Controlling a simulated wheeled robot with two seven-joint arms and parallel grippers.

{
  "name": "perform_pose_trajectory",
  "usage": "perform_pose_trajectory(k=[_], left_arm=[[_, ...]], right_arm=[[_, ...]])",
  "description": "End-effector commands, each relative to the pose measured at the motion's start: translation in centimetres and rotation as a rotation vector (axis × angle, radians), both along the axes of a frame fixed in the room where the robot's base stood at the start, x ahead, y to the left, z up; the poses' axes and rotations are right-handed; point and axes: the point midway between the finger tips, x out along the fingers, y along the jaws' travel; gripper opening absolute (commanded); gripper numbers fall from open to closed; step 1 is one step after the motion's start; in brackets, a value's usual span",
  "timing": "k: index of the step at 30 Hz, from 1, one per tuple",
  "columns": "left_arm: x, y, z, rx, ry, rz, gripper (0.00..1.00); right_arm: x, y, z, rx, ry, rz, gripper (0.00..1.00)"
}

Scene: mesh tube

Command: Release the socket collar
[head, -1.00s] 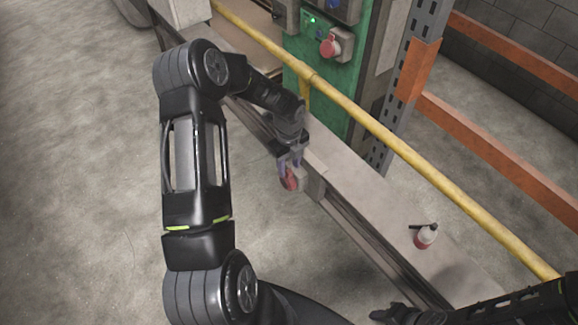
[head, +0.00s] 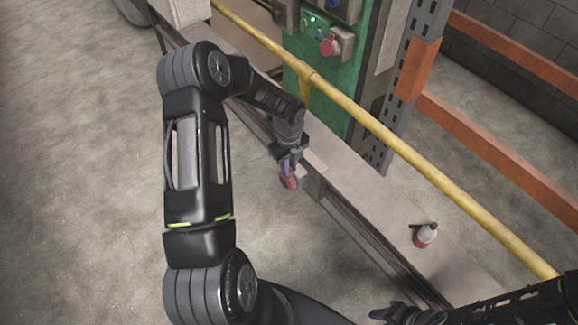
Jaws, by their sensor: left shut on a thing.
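My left gripper (head: 287,168) is shut on a small red part (head: 289,182) and holds it at the near edge of the grey bench. The fingers hide much of this part, and I cannot tell whether it is the socket collar. A red round socket (head: 329,47) with a grey housing sits on the green panel (head: 312,78), apart from the gripper. My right gripper (head: 388,314) is at the bottom edge, dark and partly cut off. I cannot tell how its fingers stand.
A yellow rail (head: 400,148) runs diagonally between my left gripper and the green panel. A small red and white bottle with a dark top (head: 426,236) stands on the grey bench (head: 375,205). An orange and grey rack post (head: 418,68) rises behind the rail.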

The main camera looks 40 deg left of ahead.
Motion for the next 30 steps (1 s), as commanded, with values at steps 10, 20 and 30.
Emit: perform_pose_trajectory(k=[10, 20, 30], left_arm=[[0.1, 0.3, 0.1, -0.021, 0.006, 0.004, 0.00], [0.4, 1.1, 0.0, -0.145, 0.043, 0.000, 0.00], [0.4, 1.1, 0.0, -0.143, 0.042, 0.000, 0.30]], right_arm=[[0.0, 0.0, 0.3, 0.000, 0.000, 0.000, 0.36], [0.0, 0.0, 0.1, 0.000, 0.000, 0.000, 0.36], [0.0, 0.0, 0.1, 0.000, 0.000, 0.000, 0.36]])
